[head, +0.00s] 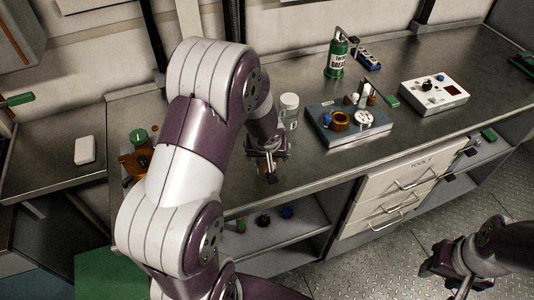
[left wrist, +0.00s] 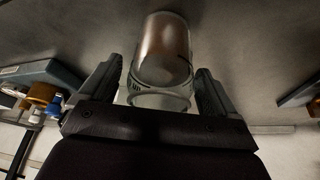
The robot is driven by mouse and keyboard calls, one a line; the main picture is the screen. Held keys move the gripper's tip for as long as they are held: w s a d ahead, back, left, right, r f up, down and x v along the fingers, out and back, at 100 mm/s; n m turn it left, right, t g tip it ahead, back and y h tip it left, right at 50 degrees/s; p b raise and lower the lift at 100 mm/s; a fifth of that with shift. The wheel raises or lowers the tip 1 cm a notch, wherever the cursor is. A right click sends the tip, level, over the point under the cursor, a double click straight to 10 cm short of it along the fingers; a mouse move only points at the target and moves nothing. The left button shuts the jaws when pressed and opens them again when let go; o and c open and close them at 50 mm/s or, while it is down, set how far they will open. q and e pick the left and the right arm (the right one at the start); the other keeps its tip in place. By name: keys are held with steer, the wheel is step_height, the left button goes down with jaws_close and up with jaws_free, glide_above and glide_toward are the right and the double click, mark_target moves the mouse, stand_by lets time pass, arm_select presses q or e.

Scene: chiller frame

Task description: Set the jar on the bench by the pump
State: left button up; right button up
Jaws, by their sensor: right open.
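The jar (head: 289,118) is clear with a pale lid and stands upright on the metal bench. In the left wrist view the see-through jar (left wrist: 162,55) shows just ahead of and between the fingers, with a gap on each side. My left gripper (head: 268,166) is open, low over the bench's front, near the jar; my left arm hides part of the bench. A blue-grey plate (head: 380,137) with a copper ring and white disc, possibly the pump, sits right of the jar. My right gripper (head: 447,262) is open and empty at the lower right, away from the bench.
A green bottle (head: 337,60) and a white box (head: 434,97) stand farther back and right on the bench. An orange-brown item with a green knob (head: 139,138) is left of my arm. Drawers (head: 395,190) and a shelf with small items lie below the bench.

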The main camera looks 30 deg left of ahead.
arm_select(q)
steer(key=shift+r, duration=0.2)
steer(key=p+v, duration=0.4)
steer(key=v, duration=0.7)
steer(key=s+d+m+g+h, duration=0.2)
steer(key=s+d+m, duration=0.3)
steer(key=s, duration=0.5)
steer(key=shift+s+d+f+m+g, duration=0.25)
steer(key=shift+d+f+g, duration=0.2)
steer(key=shift+d, duration=0.55)
